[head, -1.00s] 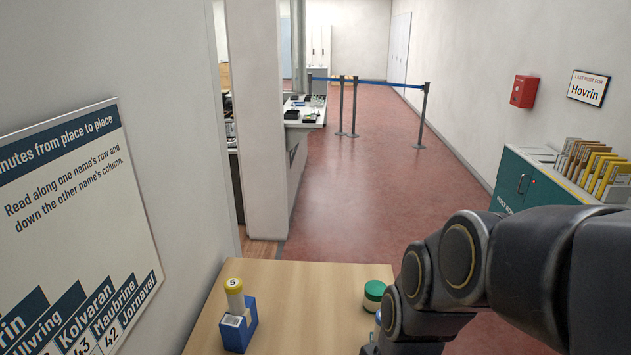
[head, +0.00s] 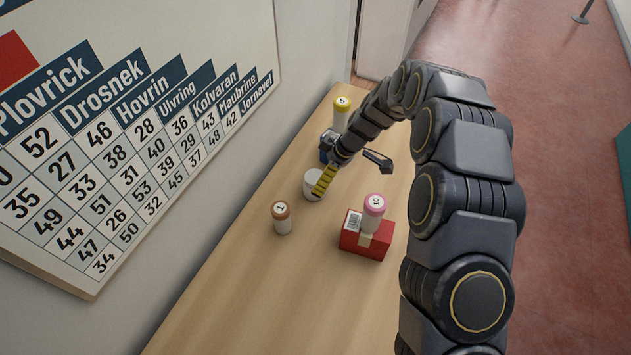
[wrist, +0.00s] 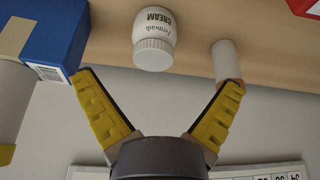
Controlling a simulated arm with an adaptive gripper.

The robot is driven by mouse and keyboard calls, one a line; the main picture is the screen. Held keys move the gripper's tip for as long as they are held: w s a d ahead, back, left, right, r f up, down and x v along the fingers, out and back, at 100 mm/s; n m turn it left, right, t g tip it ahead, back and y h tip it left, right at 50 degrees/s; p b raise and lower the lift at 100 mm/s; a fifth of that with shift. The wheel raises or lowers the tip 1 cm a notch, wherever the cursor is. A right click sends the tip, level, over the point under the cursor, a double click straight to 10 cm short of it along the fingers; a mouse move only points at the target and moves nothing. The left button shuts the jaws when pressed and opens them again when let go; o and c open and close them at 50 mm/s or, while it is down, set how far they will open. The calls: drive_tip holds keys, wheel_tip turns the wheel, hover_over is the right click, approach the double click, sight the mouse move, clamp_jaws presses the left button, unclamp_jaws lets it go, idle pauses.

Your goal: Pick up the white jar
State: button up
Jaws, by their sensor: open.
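The white jar (head: 310,182) stands on the wooden counter, partly hidden by a yellow finger pad of my gripper (head: 352,180) in the head view. In the wrist view the white jar (wrist: 153,38) shows a ribbed white lid and the word CREAM. There it lies beyond the fingertips and roughly between the lines of the two fingers. My gripper (wrist: 157,82) is open, its yellow-padded fingers spread wide with nothing between them.
A tube with an orange-brown cap marked 1 (head: 282,217) stands near the jar. A pink-capped tube (head: 374,209) is on a red box (head: 366,242). A yellow-capped tube (head: 341,110) stands by a blue box (wrist: 48,35). A wall chart (head: 130,130) flanks the counter (head: 235,285), whose near part is bare.

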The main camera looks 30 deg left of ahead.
sight(312, 184)
drive_tip(key=x, duration=0.3)
drive_tip(key=shift+w+a+x, duration=0.1)
drive_tip(key=shift+w+x, duration=0.1)
drive_tip(key=shift+x, duration=1.1)
drive_tip(key=shift+w+a+x, duration=0.1)
drive_tip(key=shift+w+x, duration=0.05)
drive_tip(key=shift+x, duration=1.15)
drive_tip(key=shift+r, duration=0.1)
drive_tip(key=c, duration=1.2)
